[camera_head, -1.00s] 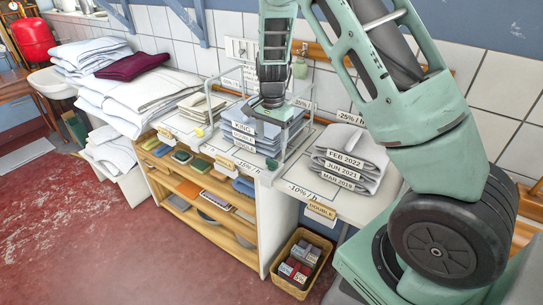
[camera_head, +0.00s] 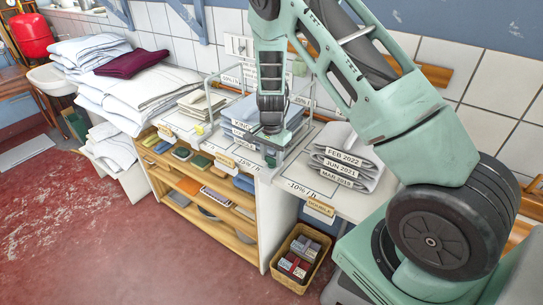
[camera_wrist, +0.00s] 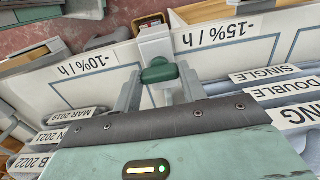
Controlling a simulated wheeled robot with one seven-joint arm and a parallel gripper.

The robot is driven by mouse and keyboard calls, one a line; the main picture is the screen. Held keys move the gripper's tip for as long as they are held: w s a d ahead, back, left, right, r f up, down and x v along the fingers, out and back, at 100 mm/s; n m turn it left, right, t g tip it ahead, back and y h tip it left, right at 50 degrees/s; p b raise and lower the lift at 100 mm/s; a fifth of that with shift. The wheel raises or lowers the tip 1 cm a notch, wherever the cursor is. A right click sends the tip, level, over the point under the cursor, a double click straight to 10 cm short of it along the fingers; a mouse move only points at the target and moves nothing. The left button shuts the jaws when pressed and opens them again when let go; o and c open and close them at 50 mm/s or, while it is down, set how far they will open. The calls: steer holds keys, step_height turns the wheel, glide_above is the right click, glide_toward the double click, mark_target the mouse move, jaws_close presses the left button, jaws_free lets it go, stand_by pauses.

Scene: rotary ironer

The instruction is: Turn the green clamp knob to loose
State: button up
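The green clamp knob (camera_wrist: 159,71) shows in the wrist view, on a pale clamp at the table's front edge. It also shows small in the head view (camera_head: 271,160), just below my gripper. My gripper (camera_wrist: 160,84) is open, with one grey finger on each side of the knob.
Blue-grey folded linen (camera_head: 240,115) labelled KING, DOUBLE and SINGLE lies close by inside a clear frame. Grey folded stacks (camera_head: 345,165) with date labels lie to the right. A yellow knob (camera_head: 200,130) is on the left. A basket (camera_head: 300,258) stands on the floor below.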

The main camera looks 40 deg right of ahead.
steer(key=shift+c, duration=0.9)
steer(key=n+b, duration=0.2)
steer(key=n, duration=0.2)
steer(key=n+b, duration=0.2)
steer(key=n, duration=0.2)
steer(key=shift+n, duration=0.3)
steer(key=n+b, duration=0.1)
steer(key=n, duration=0.3)
steer(key=shift+w, duration=0.1)
steer(key=shift+r+n, duration=0.1)
steer(key=shift+n, duration=2.6)
steer(key=o, duration=1)
